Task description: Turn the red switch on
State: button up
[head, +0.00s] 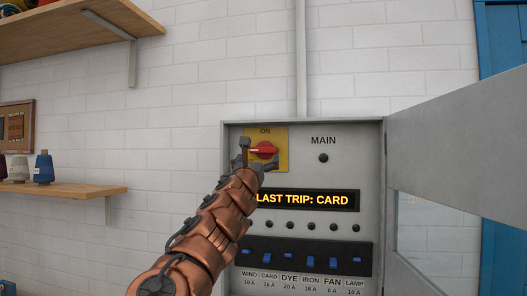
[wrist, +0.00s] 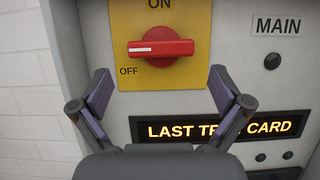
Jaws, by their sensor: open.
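The red switch (wrist: 161,48) is a rotary knob on a yellow plate (wrist: 195,18) marked ON above and OFF at its left. In the wrist view its handle lies level, with its white mark at the left, on the OFF side. In the head view the red switch (head: 264,150) sits at the top left of the grey panel, partly covered by my gripper. My gripper (wrist: 161,90) is open and empty, with its fingertips apart, to the left and right just below the knob. I see no contact with the knob.
The grey electrical box (head: 372,225) has its door (head: 455,115) swung open to the right. A lit display (head: 305,200) reads "LAST TRIP: CARD". Below it are dark indicators and a row of blue breakers (head: 310,258). Wooden shelves (head: 70,192) with yarn cones stand at the left.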

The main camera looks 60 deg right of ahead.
aim_at(262, 151)
jog(key=shift+p+x, duration=0.8)
jog(key=shift+x, duration=0.5)
jog(key=shift+w+d+r+p, duration=0.2)
jog(key=shift+d+r+p, duration=0.15)
jog(key=shift+d+p, duration=0.2)
jog(key=shift+w+d+r+p, duration=0.1)
jog(key=shift+d+r+p, duration=0.2)
jog(key=shift+d, duration=0.4)
jog(key=shift+w+d+r+p, duration=0.15)
jog(key=shift+w+d+p, duration=0.25)
jog(key=shift+p, duration=0.1)
jog(key=shift+d+r+p, duration=0.2)
jog(key=shift+d+p, duration=0.15)
jog(key=shift+d, duration=0.25)
jog(key=shift+c, duration=0.2)
jog(key=c, duration=0.8)
